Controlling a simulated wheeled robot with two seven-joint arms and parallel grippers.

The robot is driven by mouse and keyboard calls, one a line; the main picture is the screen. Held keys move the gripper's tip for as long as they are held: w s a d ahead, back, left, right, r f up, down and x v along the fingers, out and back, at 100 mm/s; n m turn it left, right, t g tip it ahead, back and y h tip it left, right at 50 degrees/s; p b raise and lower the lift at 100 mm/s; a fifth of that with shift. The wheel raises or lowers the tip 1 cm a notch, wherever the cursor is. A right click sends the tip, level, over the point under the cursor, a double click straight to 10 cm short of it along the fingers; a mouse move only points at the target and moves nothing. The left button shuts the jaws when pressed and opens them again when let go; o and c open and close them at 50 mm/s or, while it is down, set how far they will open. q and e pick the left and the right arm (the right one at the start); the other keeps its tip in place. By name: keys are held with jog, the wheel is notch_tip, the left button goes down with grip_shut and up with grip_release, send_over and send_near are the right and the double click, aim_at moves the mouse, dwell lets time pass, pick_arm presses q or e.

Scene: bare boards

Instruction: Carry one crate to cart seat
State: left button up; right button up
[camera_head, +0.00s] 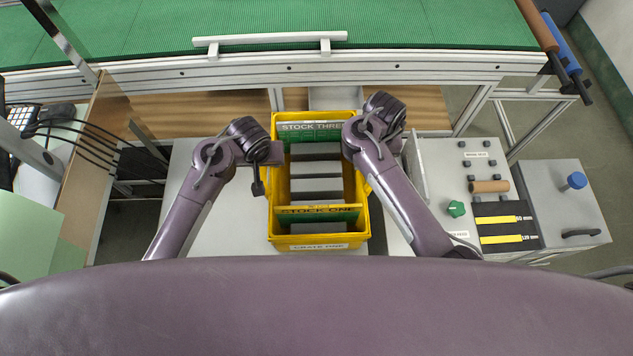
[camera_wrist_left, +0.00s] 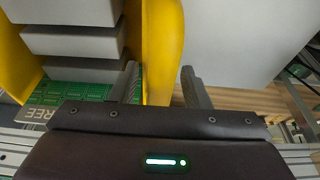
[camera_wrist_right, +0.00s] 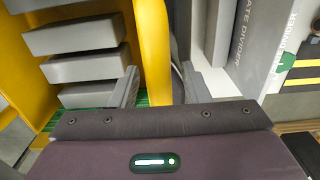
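A yellow crate (camera_head: 280,242) labelled "CRATE ONE" stands upright on a pale grey surface (camera_head: 222,215) in the middle of the head view. It holds several grey blocks and green boards reading "STOCK THREE" and "STOCK ONE". My left gripper (camera_wrist_left: 160,82) is open, its fingers on either side of the crate's left wall (camera_wrist_left: 162,40), with a clear gap to the outer finger. My right gripper (camera_wrist_right: 160,82) is open, its fingers on either side of the right wall (camera_wrist_right: 153,40), with a gap to the outer finger. Which surface is the cart seat I cannot tell.
A green conveyor (camera_head: 420,25) with a metal rail runs across the back. A grey panel with a green knob (camera_head: 456,209) and a box with a blue knob (camera_head: 576,180) stand to the right. Black cables (camera_head: 85,140) hang at left.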

pick_arm(q)
jog(key=shift+a, duration=0.1)
grip_shut()
pick_arm(e)
grip_shut()
jog(key=shift+d, duration=0.1)
